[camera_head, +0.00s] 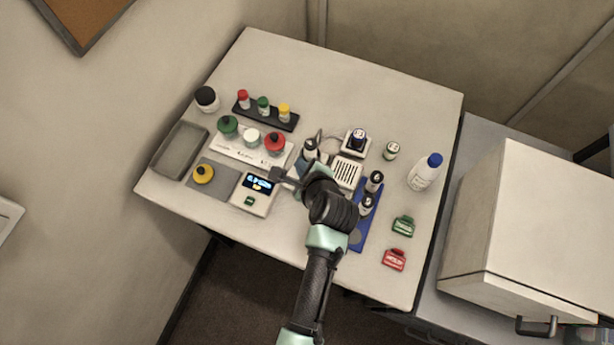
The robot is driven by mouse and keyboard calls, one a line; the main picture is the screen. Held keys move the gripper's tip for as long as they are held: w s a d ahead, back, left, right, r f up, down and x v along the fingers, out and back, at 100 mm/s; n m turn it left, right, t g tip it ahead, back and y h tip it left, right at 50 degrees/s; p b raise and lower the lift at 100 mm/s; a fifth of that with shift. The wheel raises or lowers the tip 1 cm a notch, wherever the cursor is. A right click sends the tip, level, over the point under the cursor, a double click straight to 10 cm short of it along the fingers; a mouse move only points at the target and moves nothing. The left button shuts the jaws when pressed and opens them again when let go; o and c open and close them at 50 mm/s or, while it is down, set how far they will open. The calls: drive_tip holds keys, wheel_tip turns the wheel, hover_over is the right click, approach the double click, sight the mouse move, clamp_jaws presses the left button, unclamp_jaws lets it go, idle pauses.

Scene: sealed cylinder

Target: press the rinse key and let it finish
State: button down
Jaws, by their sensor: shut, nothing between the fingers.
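A small pale device (245,209) with a lit blue display (260,182) sits near the left front of the table. A small green key or mark (249,201) shows on its lower face; its label is too small to read, so I cannot tell if it is the rinse key. My gripper (277,174) is shut and empty, with its tips at or just above the device's upper right edge, beside the display. I cannot tell whether the tips touch it. My wrist and forearm come in from the front and hide part of the table to the right of the device.
A grey mat with a yellow-capped item (204,174) and a grey tray (165,151) are left. Behind stand capped jars and a black vial rack (283,123). A vented white unit (348,172), blue rack (358,238), bottle (426,171), green tag (403,226) and red tag (395,260) are right.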

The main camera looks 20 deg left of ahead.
drive_tip(key=shift+f, duration=0.2)
wheel_tip(320, 180, down, 6)
drive_tip(key=b, duration=0.7)
drive_tip(key=shift+f, duration=0.15)
drive_tip(key=shift+f+b, duration=0.95)
drive_tip(key=shift+f, duration=0.15)
idle(0.9)
drive_tip(key=shift+f, duration=0.4)
drive_tip(key=shift+f, duration=0.4)
idle(0.4)
idle(0.4)
drive_tip(key=shift+r+p, duration=0.8)
drive_tip(key=shift+r, duration=0.1)
